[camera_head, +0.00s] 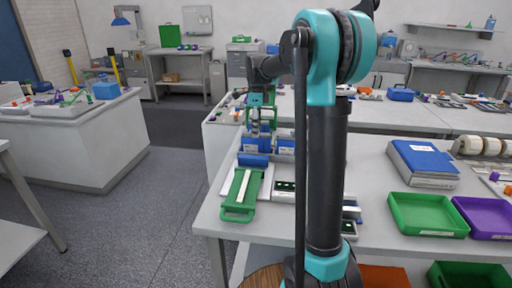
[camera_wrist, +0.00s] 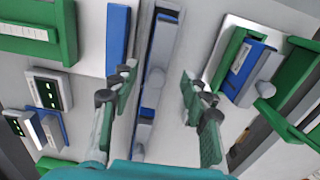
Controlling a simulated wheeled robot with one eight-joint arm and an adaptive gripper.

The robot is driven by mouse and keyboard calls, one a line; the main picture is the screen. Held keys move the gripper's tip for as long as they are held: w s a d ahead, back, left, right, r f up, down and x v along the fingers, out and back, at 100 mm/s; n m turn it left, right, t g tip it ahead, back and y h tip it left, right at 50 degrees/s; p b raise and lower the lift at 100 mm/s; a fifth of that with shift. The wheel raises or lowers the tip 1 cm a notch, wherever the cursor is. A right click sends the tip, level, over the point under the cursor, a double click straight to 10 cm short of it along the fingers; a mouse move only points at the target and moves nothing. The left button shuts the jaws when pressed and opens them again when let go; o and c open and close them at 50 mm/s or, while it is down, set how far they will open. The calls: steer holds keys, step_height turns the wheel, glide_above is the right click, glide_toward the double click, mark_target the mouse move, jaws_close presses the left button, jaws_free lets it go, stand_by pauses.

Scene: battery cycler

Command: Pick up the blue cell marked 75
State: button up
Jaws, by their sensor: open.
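My gripper (camera_wrist: 158,95) is open and empty, its two fingers spread apart in the wrist view. Between and beyond the fingers runs a long grey and blue fixture (camera_wrist: 152,100). A blue block with a white label (camera_wrist: 254,65) sits in a green holder at the right of the wrist view. A plain blue strip (camera_wrist: 118,38) stands behind the left finger. In the head view, my gripper (camera_head: 258,128) hangs over the bench's left end, above blue blocks with pale labels (camera_head: 255,143). No marking 75 is readable, so I cannot tell which is the named cell.
A green tray with a handle (camera_head: 240,192) lies at the bench's near left edge. Black-windowed modules (camera_wrist: 50,92) stand at the wrist view's left. A blue-topped box (camera_head: 424,160), a green tray (camera_head: 428,231) and a purple tray (camera_head: 487,234) stand right of my arm.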

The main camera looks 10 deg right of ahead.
mark_target(256, 142)
steer(key=shift+s+a+f, duration=0.1)
steer(key=shift+f, duration=1.5)
steer(key=shift+s+a+f, duration=0.1)
steer(key=shift+f, duration=1.45)
steer(key=shift+c, duration=0.6)
jaws_close()
